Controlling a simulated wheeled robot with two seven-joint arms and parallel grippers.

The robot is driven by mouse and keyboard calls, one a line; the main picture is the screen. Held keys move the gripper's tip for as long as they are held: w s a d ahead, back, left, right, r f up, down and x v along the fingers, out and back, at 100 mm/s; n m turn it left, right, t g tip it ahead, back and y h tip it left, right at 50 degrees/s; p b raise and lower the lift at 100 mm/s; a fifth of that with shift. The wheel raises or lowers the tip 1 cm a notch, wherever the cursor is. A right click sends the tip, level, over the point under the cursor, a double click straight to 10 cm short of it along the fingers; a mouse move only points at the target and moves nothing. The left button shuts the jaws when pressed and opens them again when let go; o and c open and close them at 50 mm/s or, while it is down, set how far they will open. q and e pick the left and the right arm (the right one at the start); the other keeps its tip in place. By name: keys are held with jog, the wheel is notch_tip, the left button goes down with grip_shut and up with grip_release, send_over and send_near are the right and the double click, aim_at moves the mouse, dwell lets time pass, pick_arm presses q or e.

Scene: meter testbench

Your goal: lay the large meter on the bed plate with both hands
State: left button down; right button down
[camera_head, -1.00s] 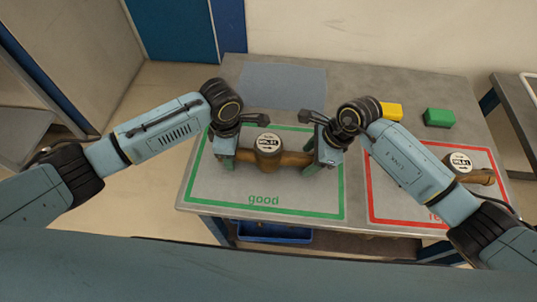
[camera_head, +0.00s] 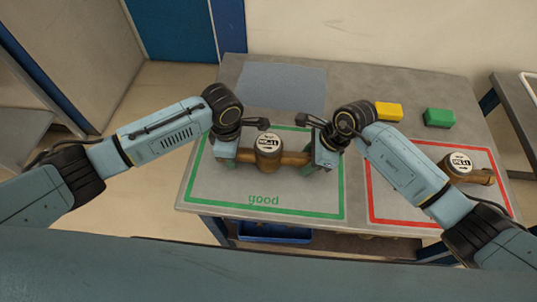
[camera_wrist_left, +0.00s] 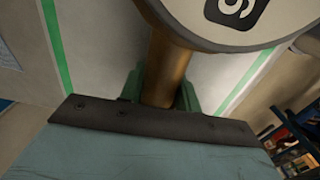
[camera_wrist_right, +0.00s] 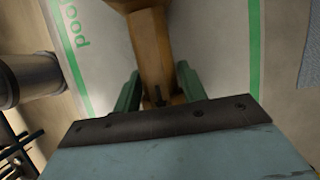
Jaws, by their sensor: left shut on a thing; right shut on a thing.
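The large meter (camera_head: 268,158) is a brass body with a white round dial and a pipe stub at each side. It is over the green-framed "good" area, level; I cannot tell whether it touches the bench. My left gripper (camera_head: 229,157) is shut on its left pipe end, and my right gripper (camera_head: 322,160) on its right pipe end. The wrist views show green fingers on both sides of the pipe (camera_wrist_left: 167,65) (camera_wrist_right: 152,50). A flat blue-grey plate (camera_head: 283,85), probably the bed plate, lies bare behind the meter.
A second brass meter (camera_head: 470,173) lies in the red-framed area (camera_head: 385,215) at right. A yellow block (camera_head: 389,111) and a green block (camera_head: 439,118) are at the back right. A blue bin (camera_head: 275,236) sits below the bench's front edge.

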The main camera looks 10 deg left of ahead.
pick_arm(q)
jog(key=shift+w+r, duration=0.1)
jog(key=shift+r, duration=0.15)
pick_arm(e)
jog(key=shift+w+r, duration=0.1)
jog(key=shift+r, duration=0.15)
